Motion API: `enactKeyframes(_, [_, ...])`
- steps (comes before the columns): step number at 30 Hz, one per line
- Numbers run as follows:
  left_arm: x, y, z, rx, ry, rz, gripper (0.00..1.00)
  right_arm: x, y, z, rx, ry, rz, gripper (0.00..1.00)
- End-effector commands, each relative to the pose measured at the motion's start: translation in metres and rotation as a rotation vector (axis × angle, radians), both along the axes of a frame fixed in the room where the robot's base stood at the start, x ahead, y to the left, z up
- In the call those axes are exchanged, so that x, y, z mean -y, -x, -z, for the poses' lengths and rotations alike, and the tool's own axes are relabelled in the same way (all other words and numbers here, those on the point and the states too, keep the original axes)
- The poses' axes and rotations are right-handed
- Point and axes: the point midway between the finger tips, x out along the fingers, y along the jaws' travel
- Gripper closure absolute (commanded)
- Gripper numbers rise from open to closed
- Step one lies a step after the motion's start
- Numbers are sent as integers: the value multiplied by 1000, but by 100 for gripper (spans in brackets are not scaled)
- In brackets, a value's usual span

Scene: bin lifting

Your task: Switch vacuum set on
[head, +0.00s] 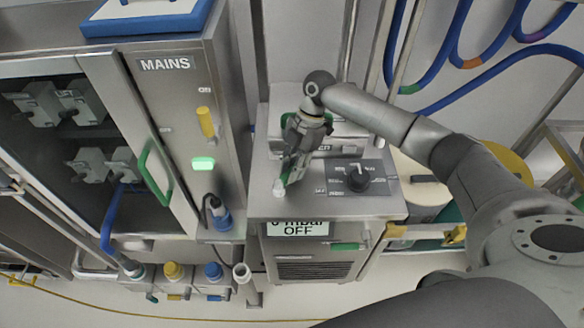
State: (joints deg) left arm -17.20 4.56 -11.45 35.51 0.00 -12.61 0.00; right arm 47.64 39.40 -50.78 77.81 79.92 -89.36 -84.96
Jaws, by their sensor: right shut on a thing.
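The vacuum set is a steel box (257,204) at the middle, with a front display (298,229) that shows "OFF" below a partly hidden mbar reading. A black rotary knob (358,178) stands on a dark plate on its top, to the right of my gripper. My right gripper (286,181) points down over the left of the top panel, shut on a small white-tipped part (279,192). The fingers hide most of that part, so I cannot tell its full shape. My left gripper is not in view.
A steel cabinet marked MAINS (166,64) stands at the left, with a yellow lever (206,122) and a lit green lamp (203,163). A glass-fronted chamber with a green handle (152,172) adjoins it. Blue hoses (450,28) hang at the upper right.

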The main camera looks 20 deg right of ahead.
Motion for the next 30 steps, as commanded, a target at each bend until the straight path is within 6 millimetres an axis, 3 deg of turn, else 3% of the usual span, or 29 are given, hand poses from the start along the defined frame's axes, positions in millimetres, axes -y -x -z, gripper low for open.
enactKeyframes(4, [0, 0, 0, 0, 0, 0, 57, 0, -1, -2, 5, -1, 2, 100])
enactKeyframes(5, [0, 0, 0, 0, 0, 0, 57, 0, -1, -2, 5, -1, 2, 78])
enactKeyframes(9, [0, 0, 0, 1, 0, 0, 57, 0, -1, -1, 3, 0, 2, 60])
enactKeyframes(20, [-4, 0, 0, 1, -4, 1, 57, 1, -1, -3, 1, 1, 3, 59])
enactKeyframes(23, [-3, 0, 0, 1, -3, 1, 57, 4, -3, -12, 3, 1, 3, 59])
enactKeyframes(30, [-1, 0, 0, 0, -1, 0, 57, 22, -10, -57, 5, 0, 4, 59])
